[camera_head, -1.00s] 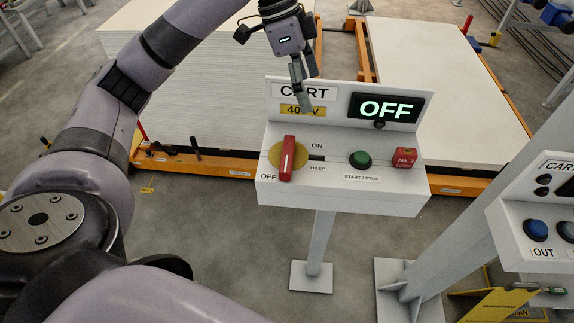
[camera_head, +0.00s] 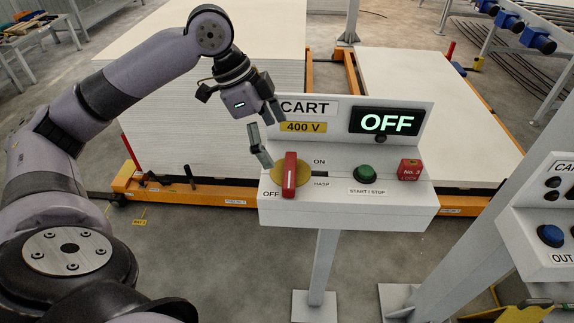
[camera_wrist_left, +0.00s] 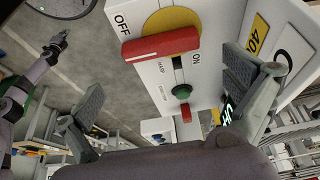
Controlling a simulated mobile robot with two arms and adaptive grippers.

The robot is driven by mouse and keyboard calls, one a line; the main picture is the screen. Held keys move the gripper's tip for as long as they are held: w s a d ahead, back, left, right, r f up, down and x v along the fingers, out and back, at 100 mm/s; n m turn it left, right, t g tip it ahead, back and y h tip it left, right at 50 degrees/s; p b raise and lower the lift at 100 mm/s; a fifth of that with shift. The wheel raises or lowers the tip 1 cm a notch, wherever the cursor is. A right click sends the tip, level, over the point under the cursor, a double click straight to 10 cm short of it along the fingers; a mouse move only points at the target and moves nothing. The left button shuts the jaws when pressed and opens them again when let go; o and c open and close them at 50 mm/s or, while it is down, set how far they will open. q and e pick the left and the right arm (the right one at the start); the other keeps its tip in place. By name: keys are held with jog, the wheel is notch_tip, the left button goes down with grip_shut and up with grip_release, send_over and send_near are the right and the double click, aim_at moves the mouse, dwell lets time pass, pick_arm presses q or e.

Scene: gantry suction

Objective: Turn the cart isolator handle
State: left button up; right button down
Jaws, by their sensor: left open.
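The cart isolator handle is a red bar on a yellow disc (camera_head: 276,178) at the left of the grey control box. The red handle (camera_head: 290,174) stands upright in the head view, its lower end beside the OFF label. My left gripper (camera_head: 267,141) is open, just above and left of the handle, with one finger near the disc's upper edge. In the left wrist view the red handle (camera_wrist_left: 160,44) lies ahead of the spread fingers (camera_wrist_left: 168,80), with nothing between them. An arm that appears to be my right one shows small at the left there, its gripper (camera_wrist_left: 56,42) too small to read.
The display (camera_head: 386,121) reads OFF. A green button (camera_head: 364,174) and a red No. 3 block (camera_head: 410,170) sit right of the handle. A second control box (camera_head: 540,215) stands at the right. White board stacks (camera_head: 430,110) lie behind.

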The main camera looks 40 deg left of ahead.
aim_at(289, 169)
pick_arm(q)
jog(key=x, duration=0.7)
jog(key=shift+w+d+f, duration=0.1)
jog(key=shift+f, duration=0.15)
jog(key=shift+c, duration=0.4)
jog(key=shift+r, duration=0.1)
jog(key=c, duration=1.2)
